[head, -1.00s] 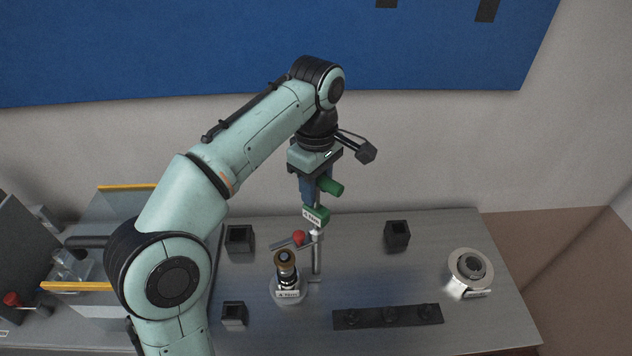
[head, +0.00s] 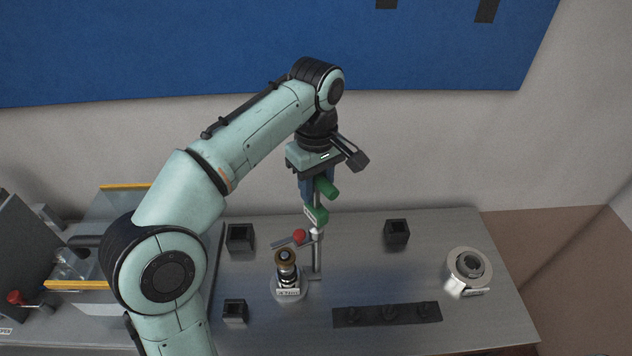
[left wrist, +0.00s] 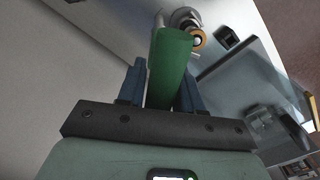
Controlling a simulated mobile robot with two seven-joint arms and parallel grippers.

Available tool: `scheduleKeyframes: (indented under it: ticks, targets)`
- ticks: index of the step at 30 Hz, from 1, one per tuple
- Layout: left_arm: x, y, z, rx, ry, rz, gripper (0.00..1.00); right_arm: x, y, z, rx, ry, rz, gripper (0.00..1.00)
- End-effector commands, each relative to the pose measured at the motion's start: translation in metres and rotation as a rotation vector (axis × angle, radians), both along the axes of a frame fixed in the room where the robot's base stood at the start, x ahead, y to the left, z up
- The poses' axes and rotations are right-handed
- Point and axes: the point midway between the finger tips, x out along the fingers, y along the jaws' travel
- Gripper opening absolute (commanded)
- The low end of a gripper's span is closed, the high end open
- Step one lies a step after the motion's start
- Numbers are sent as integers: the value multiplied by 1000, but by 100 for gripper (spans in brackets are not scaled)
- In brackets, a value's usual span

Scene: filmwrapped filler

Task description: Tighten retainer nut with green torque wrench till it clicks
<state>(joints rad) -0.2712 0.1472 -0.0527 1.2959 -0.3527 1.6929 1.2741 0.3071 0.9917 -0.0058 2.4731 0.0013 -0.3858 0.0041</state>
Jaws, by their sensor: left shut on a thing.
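The green torque wrench (head: 316,214) is in my left gripper (head: 312,196), held above the bench. Its green handle (left wrist: 168,65) fills the gap between the blue fingers in the left wrist view. The wrench's green lower block sits just above the top of an upright metal post; I cannot tell whether they touch. The post stands right beside a fixture (head: 289,290) with a copper-coloured ring (head: 286,257) on top, likely the retainer nut. The ring also shows in the left wrist view (left wrist: 198,38). My right gripper is not in view.
A red knob (head: 299,236) on a lever is close behind the ring. Black square holders (head: 397,233) stand around, with a black strip (head: 388,316) in front and a round metal part (head: 468,266) at right. A clear-walled box with yellow edges (head: 92,285) is at left.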

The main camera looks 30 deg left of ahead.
Motion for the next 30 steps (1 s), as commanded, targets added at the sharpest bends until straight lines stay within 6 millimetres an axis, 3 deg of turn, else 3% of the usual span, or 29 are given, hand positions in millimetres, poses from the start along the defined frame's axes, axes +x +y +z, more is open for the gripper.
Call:
scheduleKeyframes:
  ticks: [7, 30]
  targets:
    - [1, 0, 5, 0, -5, 52, 0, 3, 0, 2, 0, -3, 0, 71]
    - [1, 0, 57, 0, -4, 52, 0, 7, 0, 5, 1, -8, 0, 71]
